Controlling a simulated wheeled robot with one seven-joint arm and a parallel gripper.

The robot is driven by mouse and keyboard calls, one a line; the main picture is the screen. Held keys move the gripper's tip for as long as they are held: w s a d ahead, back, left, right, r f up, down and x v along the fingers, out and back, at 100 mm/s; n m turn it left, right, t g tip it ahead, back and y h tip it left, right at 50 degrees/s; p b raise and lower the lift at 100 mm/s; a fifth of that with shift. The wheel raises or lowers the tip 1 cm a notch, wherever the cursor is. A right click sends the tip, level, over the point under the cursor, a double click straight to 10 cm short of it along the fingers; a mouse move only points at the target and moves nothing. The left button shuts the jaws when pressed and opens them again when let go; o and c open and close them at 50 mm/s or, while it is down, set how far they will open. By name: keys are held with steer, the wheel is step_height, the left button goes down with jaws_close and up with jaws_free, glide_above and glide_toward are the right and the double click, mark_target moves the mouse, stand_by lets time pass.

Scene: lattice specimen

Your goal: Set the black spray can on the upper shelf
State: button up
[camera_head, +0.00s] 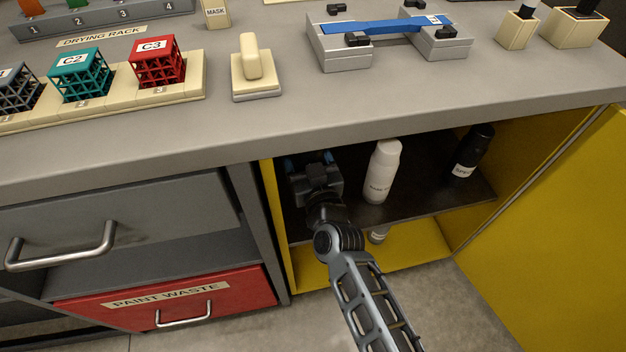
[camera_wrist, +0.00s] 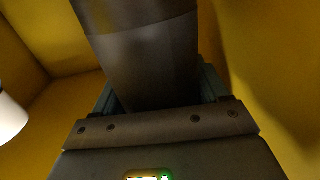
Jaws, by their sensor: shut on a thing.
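My gripper (camera_head: 314,176) is inside the open yellow cabinet, at the left part of the dark upper shelf (camera_head: 425,200). It is shut on a black can (camera_wrist: 150,60), a dark cylinder between the fingers in the wrist view. In the head view this can is hidden by my gripper, and no label on it shows. I cannot tell whether it touches the shelf. Another black can (camera_head: 476,145) with a white label stands upright at the right of the upper shelf; its print is too small to read surely.
A white bottle (camera_head: 382,172) stands on the upper shelf, right of my gripper. Another pale container (camera_head: 378,236) shows partly below the shelf. The grey countertop (camera_head: 240,125) overhangs the cabinet. The yellow door (camera_head: 560,220) stands open at right. A red drawer (camera_head: 180,300) is at left.

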steer(key=shift+f+b, duration=3.15)
steer(key=shift+f, duration=0.85)
steer(key=shift+f+b, duration=0.45)
steer(key=shift+f, duration=0.1)
steer(key=o, duration=1.3)
steer(key=shift+s+f, duration=0.1)
steer(key=shift+f, duration=0.15)
steer(key=shift+o, duration=0.2)
